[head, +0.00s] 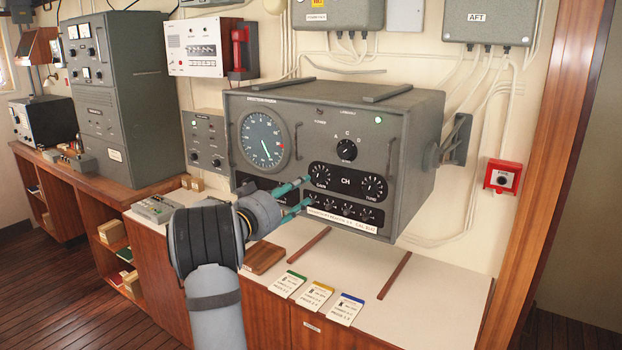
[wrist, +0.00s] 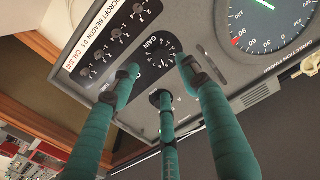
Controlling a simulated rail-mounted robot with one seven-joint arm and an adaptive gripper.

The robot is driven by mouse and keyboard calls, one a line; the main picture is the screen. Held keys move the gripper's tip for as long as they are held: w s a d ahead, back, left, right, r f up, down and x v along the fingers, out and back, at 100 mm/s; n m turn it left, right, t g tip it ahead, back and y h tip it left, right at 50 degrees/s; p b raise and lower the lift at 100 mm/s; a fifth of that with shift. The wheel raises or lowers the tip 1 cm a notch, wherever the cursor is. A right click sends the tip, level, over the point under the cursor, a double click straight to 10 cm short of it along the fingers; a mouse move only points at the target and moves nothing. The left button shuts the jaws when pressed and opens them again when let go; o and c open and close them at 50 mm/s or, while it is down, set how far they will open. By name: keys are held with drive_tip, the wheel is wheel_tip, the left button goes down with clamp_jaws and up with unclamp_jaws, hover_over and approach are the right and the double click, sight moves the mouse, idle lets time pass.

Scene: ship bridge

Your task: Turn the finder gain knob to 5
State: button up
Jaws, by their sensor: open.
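The direction finder (head: 345,115) is a grey wall-mounted cabinet with a round dial on its left. Its gain knob (head: 319,174) is a black knob with a white scale on a black plate, left of the CH label. My gripper (head: 306,192) has teal fingers and is open at the panel, just below and left of this knob. In the wrist view the gain knob (wrist: 160,60) shows between and just beyond the spread fingertips of my gripper (wrist: 159,72). I see no clear grip on it. The knob's exact setting is too small to read.
The tune knob (head: 374,187) is to the right, and a selector knob (head: 346,150) is above. A row of small knobs (head: 347,208) lies just below, over a white label strip. Cards (head: 314,295) lie on the counter below. A red phone handset (head: 239,48) hangs upper left.

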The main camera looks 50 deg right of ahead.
sight(317, 180)
drive_tip(key=d+p, duration=0.1)
drive_tip(key=d, duration=0.1)
drive_tip(key=d+p, duration=0.1)
drive_tip(key=d, duration=0.2)
drive_tip(key=d+p, duration=0.1)
drive_tip(key=d, duration=0.1)
drive_tip(key=shift+w+d+r+p, duration=0.15)
drive_tip(key=shift+w+d+p, duration=0.15)
drive_tip(key=shift+w+d+f, duration=0.15)
drive_tip(key=shift+d+f, duration=0.05)
drive_tip(key=shift+d, duration=0.3)
drive_tip(key=shift+c, duration=0.4)
drive_tip(key=c, duration=1.1)
drive_tip(key=shift+o, duration=0.2)
drive_tip(key=shift+f, duration=0.15)
drive_tip(key=shift+a+n+b, duration=0.1)
drive_tip(key=shift+n+b, duration=0.2)
drive_tip(key=shift+b, duration=0.05)
clamp_jaws()
